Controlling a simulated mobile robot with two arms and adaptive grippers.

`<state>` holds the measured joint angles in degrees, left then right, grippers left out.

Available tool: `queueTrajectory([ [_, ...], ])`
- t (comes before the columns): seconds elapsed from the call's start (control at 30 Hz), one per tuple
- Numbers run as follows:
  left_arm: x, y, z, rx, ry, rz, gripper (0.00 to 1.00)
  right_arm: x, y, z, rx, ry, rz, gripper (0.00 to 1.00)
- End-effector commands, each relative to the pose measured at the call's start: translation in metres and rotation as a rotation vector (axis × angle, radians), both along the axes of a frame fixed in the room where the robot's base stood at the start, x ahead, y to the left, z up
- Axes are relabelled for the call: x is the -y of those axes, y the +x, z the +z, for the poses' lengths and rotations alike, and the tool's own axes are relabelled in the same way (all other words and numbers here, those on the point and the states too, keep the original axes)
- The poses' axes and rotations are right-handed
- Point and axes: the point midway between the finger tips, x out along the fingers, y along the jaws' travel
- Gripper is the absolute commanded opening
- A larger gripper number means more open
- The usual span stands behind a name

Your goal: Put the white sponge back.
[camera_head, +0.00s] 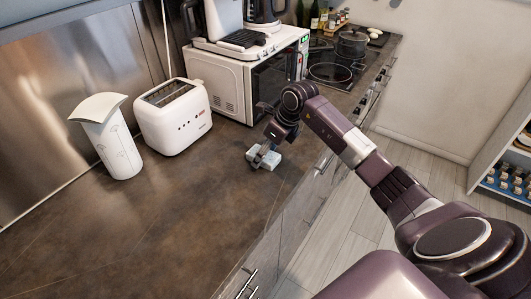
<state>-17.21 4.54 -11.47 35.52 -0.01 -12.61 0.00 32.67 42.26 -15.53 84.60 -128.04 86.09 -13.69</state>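The white sponge (271,161), a small pale block, is on or just above the dark brown counter, near its front edge and to the right of the toaster. My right gripper (262,157) reaches down to it from above, with one dark finger across the sponge's near left side. The other finger is hidden, so I cannot tell whether the grip is closed on it. My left gripper is not in view.
A white toaster (174,116) and a white paper-roll-like cylinder (116,150) stand at the back left. A white microwave (232,91) with appliances on top stands behind my gripper. A cooktop with pots (352,44) lies beyond. The near counter (150,230) is clear.

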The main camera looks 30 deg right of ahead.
Motion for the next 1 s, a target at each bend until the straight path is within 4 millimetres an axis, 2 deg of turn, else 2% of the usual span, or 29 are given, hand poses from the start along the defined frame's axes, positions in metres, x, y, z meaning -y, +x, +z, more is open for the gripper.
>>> queueTrajectory([
  [0.17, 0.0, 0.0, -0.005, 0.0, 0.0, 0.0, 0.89, 0.005, -0.008, 0.024, 0.005, -0.004, 0.0, 0.6],
  [0.4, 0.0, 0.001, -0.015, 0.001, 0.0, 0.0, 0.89, 0.013, -0.027, 0.073, 0.006, -0.003, 0.0, 0.6],
  [0.6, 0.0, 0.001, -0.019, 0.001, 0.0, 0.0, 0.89, 0.017, -0.038, 0.101, 0.003, -0.001, 0.0, 0.6],
  [0.73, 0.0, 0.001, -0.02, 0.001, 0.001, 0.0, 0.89, 0.017, -0.042, 0.11, 0.001, -0.001, 0.001, 0.6],
  [1.0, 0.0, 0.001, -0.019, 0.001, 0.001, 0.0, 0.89, 0.017, -0.043, 0.112, 0.0, 0.001, 0.0, 0.6],
])
